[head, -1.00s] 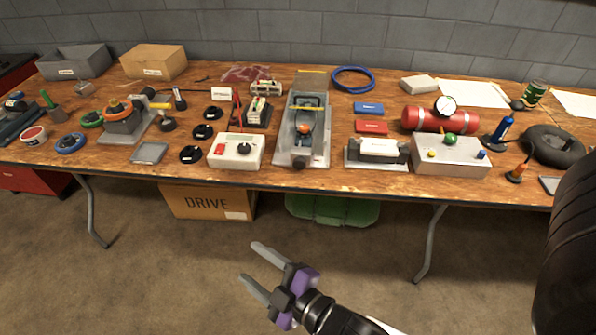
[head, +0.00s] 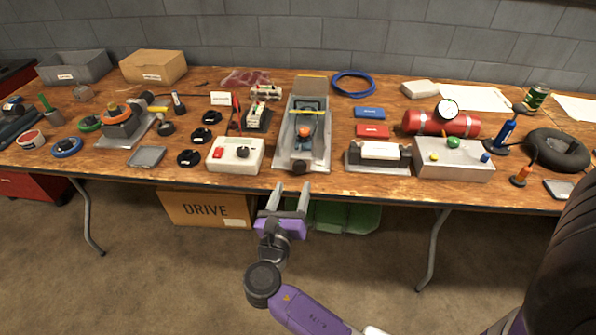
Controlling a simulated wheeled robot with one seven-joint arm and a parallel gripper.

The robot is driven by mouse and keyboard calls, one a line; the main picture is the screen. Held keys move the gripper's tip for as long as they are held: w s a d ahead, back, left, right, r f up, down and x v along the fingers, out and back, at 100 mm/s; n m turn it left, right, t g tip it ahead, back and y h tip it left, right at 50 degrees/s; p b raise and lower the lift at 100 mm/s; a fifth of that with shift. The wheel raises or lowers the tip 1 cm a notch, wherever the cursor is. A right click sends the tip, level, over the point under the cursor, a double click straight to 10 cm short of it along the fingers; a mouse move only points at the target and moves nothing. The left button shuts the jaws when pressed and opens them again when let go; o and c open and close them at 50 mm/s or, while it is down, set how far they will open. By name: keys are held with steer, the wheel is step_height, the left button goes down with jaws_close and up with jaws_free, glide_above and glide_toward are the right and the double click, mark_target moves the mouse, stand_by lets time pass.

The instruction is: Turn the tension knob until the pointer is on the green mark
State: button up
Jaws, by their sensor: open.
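A grey metal fixture (head: 292,155) stands at the middle of the table, with an orange round part (head: 304,132) and a yellow bar (head: 306,112) on it. A dark knob (head: 299,167) sits at its front end, close to the table's front edge; it looks like the tension knob, but no label is readable. I cannot make out a pointer or a green mark. My gripper (head: 290,188) is open and empty, in front of the table edge. Its two fingers point up in the picture toward the dark knob, apart from it.
A white control box (head: 225,147) with a red switch and black dial stands left of the fixture. A grey stand with a white block (head: 378,149) is on the right. The table's front edge (head: 345,194) runs just beyond my gripper. Floor in front is clear.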

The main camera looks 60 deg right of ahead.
mark_target(299, 169)
steer(key=x, duration=0.7)
steer(key=shift+w+d, duration=0.1)
steer(key=shift+d, duration=0.15)
steer(key=shift+c, duration=0.5)
jaws_close()
steer(key=shift+m, duration=0.4)
